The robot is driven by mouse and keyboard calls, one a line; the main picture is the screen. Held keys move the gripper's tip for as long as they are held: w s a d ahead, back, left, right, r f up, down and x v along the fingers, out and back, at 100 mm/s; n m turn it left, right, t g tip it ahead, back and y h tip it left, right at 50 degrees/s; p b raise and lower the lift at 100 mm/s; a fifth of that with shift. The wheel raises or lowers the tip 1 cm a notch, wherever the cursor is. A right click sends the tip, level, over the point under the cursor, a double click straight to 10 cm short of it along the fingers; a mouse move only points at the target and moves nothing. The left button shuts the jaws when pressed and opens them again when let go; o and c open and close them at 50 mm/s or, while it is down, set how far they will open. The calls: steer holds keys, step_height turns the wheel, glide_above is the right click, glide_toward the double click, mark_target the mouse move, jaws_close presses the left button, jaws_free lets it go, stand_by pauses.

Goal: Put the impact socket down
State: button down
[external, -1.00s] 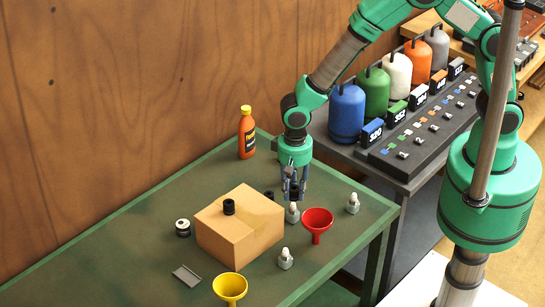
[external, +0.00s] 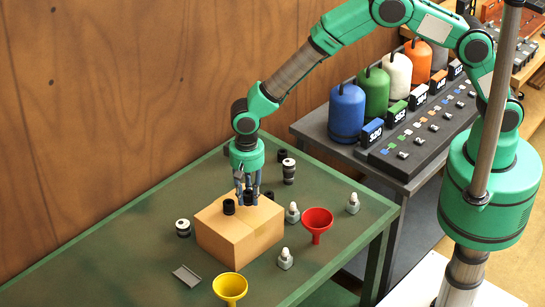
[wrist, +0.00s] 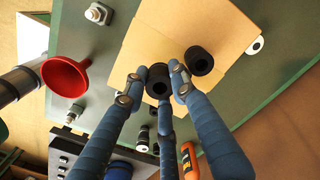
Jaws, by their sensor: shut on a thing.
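My gripper (external: 248,197) points down over the back part of the cardboard box (external: 240,238). It is shut on a black impact socket (wrist: 158,80), which sits between its blue fingers in the wrist view and is partly covered by them in the external view (external: 249,198). I cannot tell whether the held socket touches the box top. A second black socket (external: 229,207) stands on the box just left of my gripper; it also shows in the wrist view (wrist: 199,61), close beside the held one and apart from it.
A red funnel (external: 317,222), a yellow funnel (external: 229,288), bolt-like pieces (external: 285,259), a small grey tray (external: 187,275) and black-and-silver pieces (external: 183,228) surround the box. A dark cylinder (external: 268,196) stands behind it. The green table's front left is clear.

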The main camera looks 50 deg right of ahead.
mark_target(248, 203)
steer(key=shift+f, duration=0.15)
steer(key=shift+w+f, duration=0.1)
steer(key=shift+f, duration=1.55)
steer(key=c, duration=1.4)
jaws_free()
steer(key=shift+f, duration=0.1)
step_height(248, 203, up, 12)
steer(key=shift+r, duration=0.15)
